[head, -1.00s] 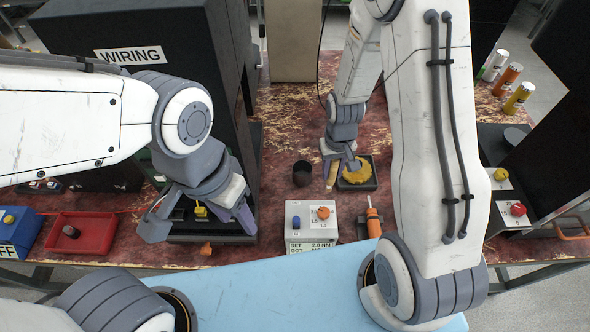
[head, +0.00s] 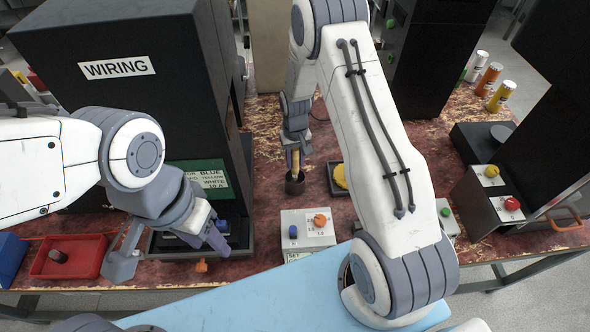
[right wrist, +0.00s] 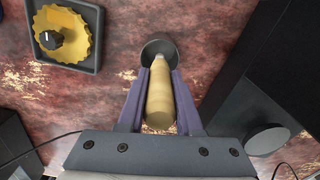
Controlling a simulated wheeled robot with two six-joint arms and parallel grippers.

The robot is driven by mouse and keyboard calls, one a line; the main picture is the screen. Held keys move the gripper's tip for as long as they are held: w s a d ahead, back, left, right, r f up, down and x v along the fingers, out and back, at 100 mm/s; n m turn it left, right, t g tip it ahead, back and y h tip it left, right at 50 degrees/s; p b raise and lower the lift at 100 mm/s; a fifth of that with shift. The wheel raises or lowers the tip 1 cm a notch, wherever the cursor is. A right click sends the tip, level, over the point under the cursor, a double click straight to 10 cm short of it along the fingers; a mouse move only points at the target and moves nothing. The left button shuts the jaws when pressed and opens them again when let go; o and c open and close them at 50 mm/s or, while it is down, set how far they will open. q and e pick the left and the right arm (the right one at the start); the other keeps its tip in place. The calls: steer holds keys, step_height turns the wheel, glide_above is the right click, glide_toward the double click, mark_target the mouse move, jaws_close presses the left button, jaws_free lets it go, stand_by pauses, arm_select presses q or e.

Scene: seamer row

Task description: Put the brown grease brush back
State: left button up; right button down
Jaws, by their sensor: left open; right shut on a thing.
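The brush is a pale brown wooden stick (head: 295,160) held in my right gripper (head: 293,150). In the right wrist view the brush handle (right wrist: 159,103) lies between the two purple fingers of my right gripper (right wrist: 160,98), which are shut on it. Its far end is at the mouth of a dark round cup (head: 295,186), which also shows in the right wrist view (right wrist: 157,46). I cannot tell how deep the end reaches; the bristles are hidden. My left gripper (head: 168,250) is open and empty before the black WIRING cabinet (head: 117,67).
A dark square tray (head: 333,188) with a yellow round piece (head: 341,177) is right of the cup. A grey control box (head: 308,240) stands in front of the cup. A red tray (head: 92,250) is at the left. Several cans (head: 488,78) stand at the back right.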

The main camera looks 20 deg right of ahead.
mark_target(295, 169)
step_height(295, 169, down, 3)
steer(key=shift+f+p, duration=0.2)
steer(key=shift+p, duration=0.2)
steer(key=shift+f, duration=0.5)
steer(key=shift+f, duration=0.1)
steer(key=c, duration=0.6)
jaws_free()
